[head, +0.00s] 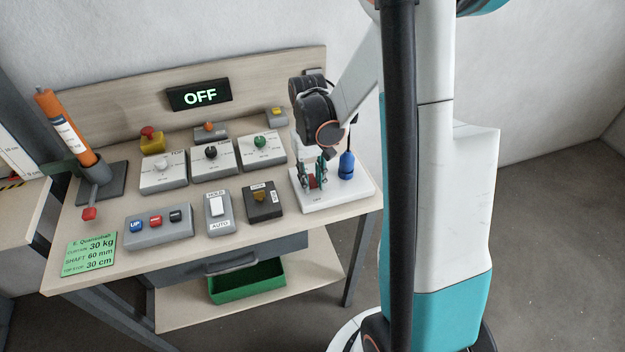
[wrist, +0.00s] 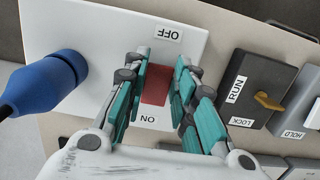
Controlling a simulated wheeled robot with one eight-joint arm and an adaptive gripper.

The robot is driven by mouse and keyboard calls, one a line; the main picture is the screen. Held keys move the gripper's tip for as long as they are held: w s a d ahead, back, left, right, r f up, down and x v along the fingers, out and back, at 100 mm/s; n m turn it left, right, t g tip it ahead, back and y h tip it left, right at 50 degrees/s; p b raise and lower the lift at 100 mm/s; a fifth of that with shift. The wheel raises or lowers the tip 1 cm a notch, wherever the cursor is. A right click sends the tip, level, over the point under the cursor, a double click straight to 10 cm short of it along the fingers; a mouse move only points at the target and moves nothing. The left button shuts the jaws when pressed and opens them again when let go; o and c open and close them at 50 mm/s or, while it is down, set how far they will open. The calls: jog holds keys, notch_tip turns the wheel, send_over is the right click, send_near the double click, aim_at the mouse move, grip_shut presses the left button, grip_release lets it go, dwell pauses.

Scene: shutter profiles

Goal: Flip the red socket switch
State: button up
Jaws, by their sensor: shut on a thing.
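The red socket switch (wrist: 157,84) sits on a white socket board between an OFF label above it and an ON label below it in the wrist view. In the head view only a little red of the switch (head: 312,181) shows between my fingers. My gripper (wrist: 161,68) has its teal fingers on either side of the switch and is shut on it. My gripper also shows in the head view (head: 313,174), pointing down at the board. The fingers hide the switch's side edges. I cannot tell which way the switch is tilted.
A blue plug (head: 347,166) with a cable stands in the white socket board (head: 352,192), close beside my gripper. A RUN/LOCK key box (head: 263,203) is left of the board. Other control boxes fill the bench. A display (head: 199,96) reads OFF.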

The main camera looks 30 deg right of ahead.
jog(key=shift+w+d+r+g+y+b, duration=0.15)
jog(key=shift+g+y+b, duration=0.1)
jog(key=shift+g, duration=0.4)
jog(key=shift+w+a+f+g+y+b, duration=0.1)
jog(key=shift+w+g+y+b, duration=0.1)
jog(key=shift+g, duration=0.45)
jog(key=shift+r, duration=0.1)
jog(key=o, duration=1.1)
jog(key=shift+c, duration=0.2)
jog(key=v, duration=1.2)
